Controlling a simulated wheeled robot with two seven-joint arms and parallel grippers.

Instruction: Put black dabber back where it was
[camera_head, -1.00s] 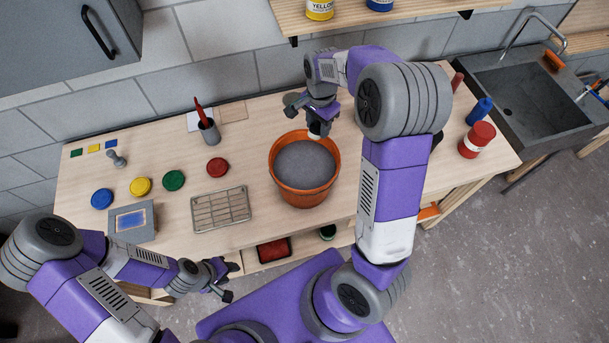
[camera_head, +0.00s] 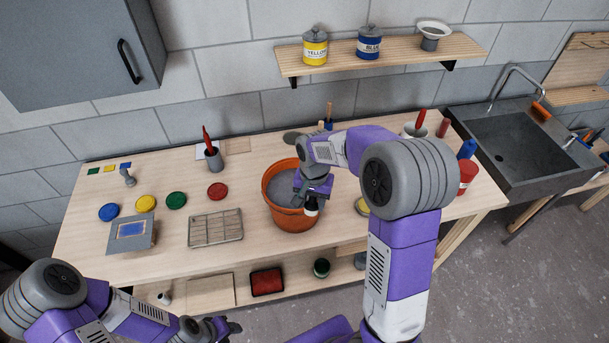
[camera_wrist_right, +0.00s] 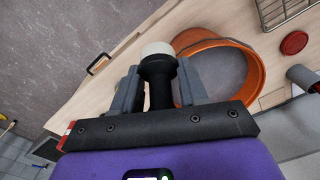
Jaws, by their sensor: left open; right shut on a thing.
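The black dabber (camera_wrist_right: 160,83) has a dark handle and a pale round head. My right gripper (camera_wrist_right: 158,92) is shut on its handle, and the pale head sticks out past the fingertips. In the head view the dabber (camera_head: 311,206) hangs head down from my right gripper (camera_head: 313,192), over or just in front of the right front rim of the orange bucket; its height cannot be told. My left gripper (camera_head: 222,328) is open and empty, low at the front left, before the bench.
The orange bucket (camera_head: 290,219) holds grey stuff. A wire rack (camera_head: 215,229), coloured round pads and a blue pad tray (camera_head: 131,232) lie left of it. The bench's lower shelf bears a red tray (camera_head: 267,282), a green-topped jar (camera_head: 321,267) and a small pale-ended item (camera_head: 164,298).

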